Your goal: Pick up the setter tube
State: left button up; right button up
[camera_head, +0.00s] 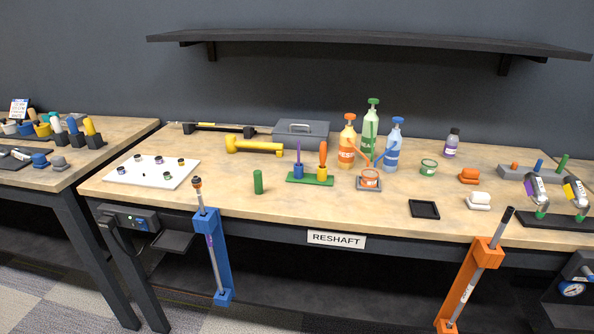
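No part in view is labelled as the setter tube. A plain green cylinder (258,182) stands upright near the front edge of the bench (300,212), left of centre, and is the most tube-like loose thing; I cannot tell whether it is hollow. It stands apart from the things around it, and nothing covers it. Neither of my grippers is in view.
A green rack (310,179) with two upright tools stands just right of the cylinder. A white board (152,172) lies left, a yellow mallet (255,147) behind. Shafts stand in a blue holder (220,255) and an orange holder (470,270) at the front.

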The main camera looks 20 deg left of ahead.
aim_at(259, 188)
jog(key=z, duration=0.1)
jog(key=i, duration=0.9)
jog(key=u, duration=0.35)
